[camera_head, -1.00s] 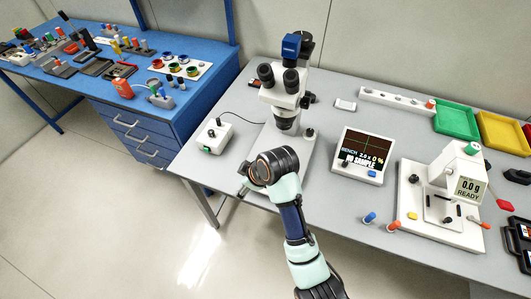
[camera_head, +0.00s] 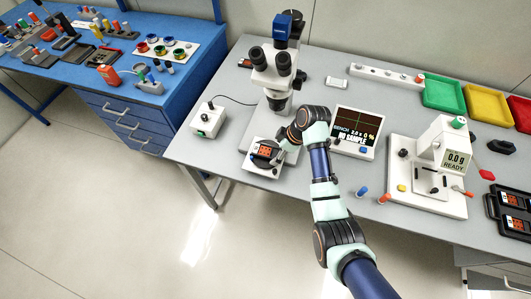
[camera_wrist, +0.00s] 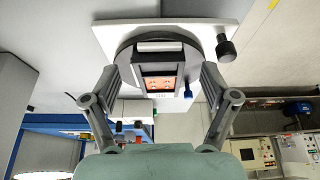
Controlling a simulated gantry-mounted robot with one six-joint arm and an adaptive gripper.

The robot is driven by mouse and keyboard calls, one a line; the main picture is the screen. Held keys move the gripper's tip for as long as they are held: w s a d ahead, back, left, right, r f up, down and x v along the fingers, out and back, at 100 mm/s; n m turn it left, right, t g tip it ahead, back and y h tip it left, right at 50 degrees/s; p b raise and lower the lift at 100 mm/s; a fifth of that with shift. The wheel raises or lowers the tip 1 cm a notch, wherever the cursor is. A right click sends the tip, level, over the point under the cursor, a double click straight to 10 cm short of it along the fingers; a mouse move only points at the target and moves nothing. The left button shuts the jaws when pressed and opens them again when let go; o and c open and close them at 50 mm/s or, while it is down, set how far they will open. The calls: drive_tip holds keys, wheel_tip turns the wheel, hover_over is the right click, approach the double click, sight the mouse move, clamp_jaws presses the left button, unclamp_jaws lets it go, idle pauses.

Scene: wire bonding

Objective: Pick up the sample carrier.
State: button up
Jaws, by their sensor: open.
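The sample carrier (camera_head: 264,152) is a small dark holder with an orange-red patterned chip. It sits on the round dark stage on the microscope's white base (camera_head: 251,168). In the wrist view the carrier (camera_wrist: 160,70) lies in the middle, with a pale bar along its upper part. My gripper (camera_head: 280,153) is low at the right side of the stage in the head view. In the wrist view my gripper (camera_wrist: 163,76) is open, with one finger on each side of the carrier. Whether the fingers touch it I cannot tell.
The microscope (camera_head: 276,70) stands just behind the stage. A white control box (camera_head: 208,120) is to its left and a "NO SAMPLE" display (camera_head: 355,130) to its right. A white scale (camera_head: 428,175) and a black case (camera_head: 512,212) with similar orange chips are farther right.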

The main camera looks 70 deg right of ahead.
drive_tip(key=shift+w+f, duration=0.15)
drive_tip(key=shift+f, duration=0.3)
drive_tip(key=c, duration=1.3)
drive_tip(key=shift+o, duration=0.2)
drive_tip(key=shift+r, duration=0.15)
